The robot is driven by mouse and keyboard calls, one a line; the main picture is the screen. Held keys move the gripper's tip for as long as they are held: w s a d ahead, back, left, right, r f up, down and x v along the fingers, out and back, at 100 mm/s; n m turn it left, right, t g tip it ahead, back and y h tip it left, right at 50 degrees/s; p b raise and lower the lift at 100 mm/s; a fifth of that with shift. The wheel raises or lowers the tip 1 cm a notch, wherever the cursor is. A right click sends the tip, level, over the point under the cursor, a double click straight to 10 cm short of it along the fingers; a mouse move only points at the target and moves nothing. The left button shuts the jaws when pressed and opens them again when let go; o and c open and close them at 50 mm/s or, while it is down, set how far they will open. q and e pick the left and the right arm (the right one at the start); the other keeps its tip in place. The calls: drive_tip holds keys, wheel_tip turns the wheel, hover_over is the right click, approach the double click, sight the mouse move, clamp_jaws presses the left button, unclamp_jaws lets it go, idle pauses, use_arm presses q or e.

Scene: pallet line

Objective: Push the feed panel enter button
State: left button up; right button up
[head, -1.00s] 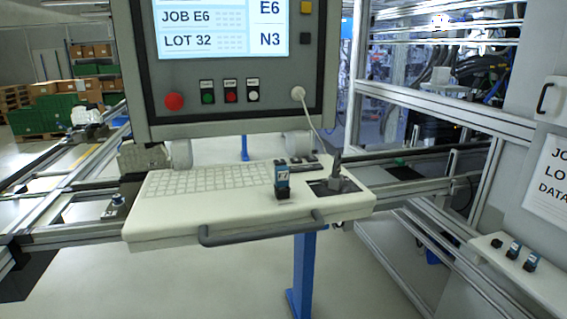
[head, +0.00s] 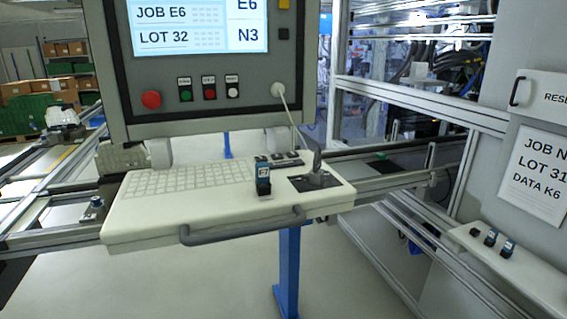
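The feed panel (head: 130,95) is a grey box with a screen (head: 196,28) reading JOB E6, LOT 32, E6 and N3. Below the screen sit a large red button (head: 151,99) and three small labelled buttons: green (head: 186,95), red (head: 210,94) and white (head: 233,93). Their labels are too small to read surely, so I cannot tell which is enter. A white keyboard shelf (head: 150,225) with a grey handle (head: 240,230) lies under the panel. Neither of my grippers shows in the head view.
On the shelf stand a blue-black device (head: 263,180) and a dark joystick-like lever (head: 317,170). A white cable hangs from the panel's plug (head: 278,90). Metal rails frame both sides. At right, a sheet (head: 540,175) reads JOB N, LOT 31, DATA K6 above a ledge (head: 520,270) with small dark items.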

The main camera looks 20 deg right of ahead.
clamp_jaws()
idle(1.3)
